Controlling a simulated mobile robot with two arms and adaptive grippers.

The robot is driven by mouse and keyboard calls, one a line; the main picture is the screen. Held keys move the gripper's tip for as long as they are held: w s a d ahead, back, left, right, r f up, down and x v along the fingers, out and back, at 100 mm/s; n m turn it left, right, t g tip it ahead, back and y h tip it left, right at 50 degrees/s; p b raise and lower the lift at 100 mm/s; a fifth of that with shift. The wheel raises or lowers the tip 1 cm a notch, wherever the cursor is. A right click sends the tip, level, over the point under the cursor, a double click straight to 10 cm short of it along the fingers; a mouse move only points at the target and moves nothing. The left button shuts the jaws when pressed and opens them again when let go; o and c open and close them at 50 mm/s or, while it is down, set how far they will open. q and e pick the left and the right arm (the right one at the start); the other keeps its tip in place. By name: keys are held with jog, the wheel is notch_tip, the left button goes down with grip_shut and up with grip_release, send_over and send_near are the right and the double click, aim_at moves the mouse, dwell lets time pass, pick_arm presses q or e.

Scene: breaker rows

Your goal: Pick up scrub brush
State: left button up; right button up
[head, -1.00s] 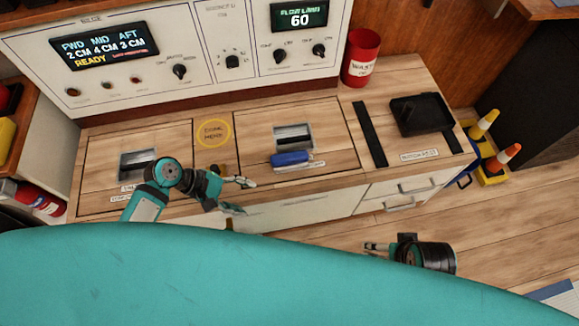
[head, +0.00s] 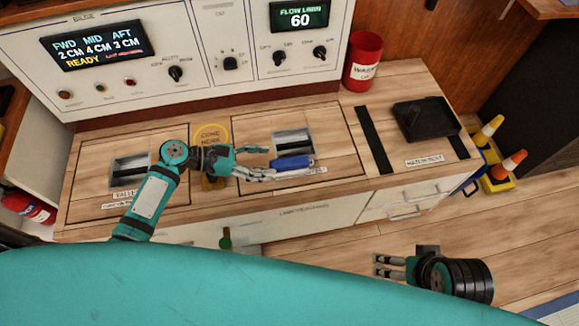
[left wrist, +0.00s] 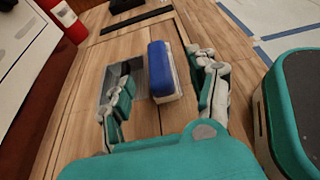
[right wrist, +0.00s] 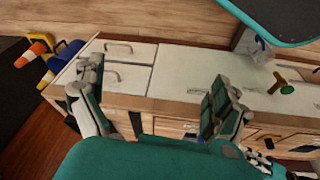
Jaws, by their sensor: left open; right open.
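The scrub brush (head: 292,162) has a blue back and a pale bristle side. It lies on the wooden counter at the front edge of a recessed hatch handle. My left gripper (head: 264,161) is open, just left of the brush in the head view. In the left wrist view the brush (left wrist: 161,70) lies ahead, between the lines of the two open fingers (left wrist: 160,95). Nothing is held. My right gripper (head: 378,265) is open and empty, low in front of the counter; the right wrist view shows its spread fingers (right wrist: 155,110) facing the cabinet drawers.
A black tray (head: 427,117) and dark strips lie on the right end. A recessed hatch handle (head: 292,141) adjoins the brush. Orange-and-white cones (head: 508,165) stand on the floor beyond.

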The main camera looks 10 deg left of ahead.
aim_at(290, 161)
pick_arm(q)
jog(key=x, duration=0.3)
jog(key=shift+d+f+b, duration=0.1)
jog(key=shift+f+b, duration=0.05)
jog(key=shift+b, duration=0.2)
jog(key=shift+w+d+f+b, duration=0.25)
jog(key=shift+w+d+b, duration=0.1)
jog(key=shift+d, duration=0.05)
jog(key=b+x, duration=0.1)
jog(key=x, duration=0.2)
jog(key=shift+w+f, duration=0.1)
jog(key=shift+w, duration=0.05)
jog(key=shift+d, duration=0.25)
pick_arm(e)
jog(key=w+a+t, duration=0.2)
jog(key=w+t, duration=0.1)
jog(key=w, duration=0.3)
jog(key=shift+y, duration=0.4)
jog(key=shift+w, duration=0.1)
pick_arm(q)
jog(key=c, duration=1.2)
pick_arm(e)
jog(key=shift+d+r, duration=0.1)
